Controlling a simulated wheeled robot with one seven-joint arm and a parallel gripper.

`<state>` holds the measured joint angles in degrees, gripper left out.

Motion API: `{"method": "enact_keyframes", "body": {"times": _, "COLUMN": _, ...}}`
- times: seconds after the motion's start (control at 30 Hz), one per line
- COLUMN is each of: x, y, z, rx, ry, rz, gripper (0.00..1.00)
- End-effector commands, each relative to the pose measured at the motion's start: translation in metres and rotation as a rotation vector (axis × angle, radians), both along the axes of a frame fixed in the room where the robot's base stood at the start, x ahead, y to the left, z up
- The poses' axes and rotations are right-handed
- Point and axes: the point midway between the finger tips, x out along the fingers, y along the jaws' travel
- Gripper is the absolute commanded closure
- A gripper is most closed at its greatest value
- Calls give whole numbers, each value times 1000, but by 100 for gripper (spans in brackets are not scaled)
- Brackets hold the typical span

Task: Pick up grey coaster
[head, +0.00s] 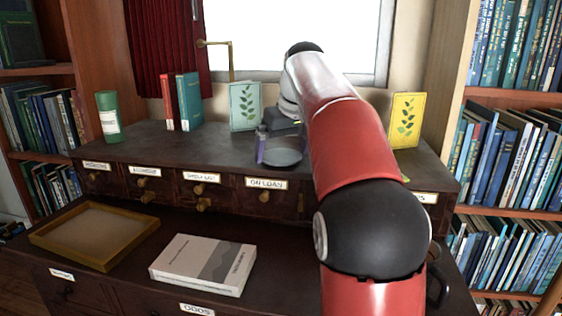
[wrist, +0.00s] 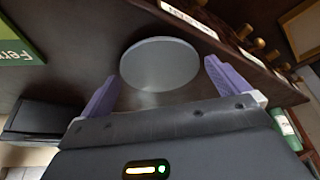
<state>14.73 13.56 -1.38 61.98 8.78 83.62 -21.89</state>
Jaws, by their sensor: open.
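The grey coaster (wrist: 160,62) is a flat round disc on the dark top of the drawer cabinet, in the middle of the wrist view. In the head view the coaster (head: 282,157) lies near the cabinet's front edge, above the "ON LOAN" drawer. My gripper (wrist: 158,88) is open, with its two purple fingers apart on either side of the coaster's near edge in the wrist view. It also shows in the head view (head: 279,148), close to the coaster. I cannot tell whether the fingers touch it. Nothing is held between them.
A teal leaf-pattern card (head: 244,107) stands behind the gripper, and a yellow one (head: 407,120) stands right of my arm. Red and teal books (head: 188,101) and a green canister (head: 108,116) stand left. A wooden tray (head: 60,240) and grey book (head: 204,264) lie on the lower desk.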

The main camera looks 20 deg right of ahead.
Motion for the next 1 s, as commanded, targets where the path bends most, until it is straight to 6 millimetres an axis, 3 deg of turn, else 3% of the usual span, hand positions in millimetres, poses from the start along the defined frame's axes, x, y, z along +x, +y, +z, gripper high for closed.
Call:
{"method": "enact_keyframes", "body": {"times": 0.27, "x": 2, "y": 1, "z": -4, "rx": 0, "ry": 0, "rz": 0, "gripper": 0}}
{"method": "enact_keyframes", "body": {"times": 0.57, "x": 2, "y": 0, "z": -4, "rx": 0, "ry": 0, "rz": 0, "gripper": 37}}
{"method": "enact_keyframes", "body": {"times": 0.83, "x": 2, "y": 0, "z": -3, "rx": 0, "ry": -1, "rz": 0, "gripper": 37}}
{"method": "enact_keyframes", "body": {"times": 1.0, "x": 3, "y": 0, "z": 10, "rx": -1, "ry": -2, "rz": 0, "gripper": 37}}
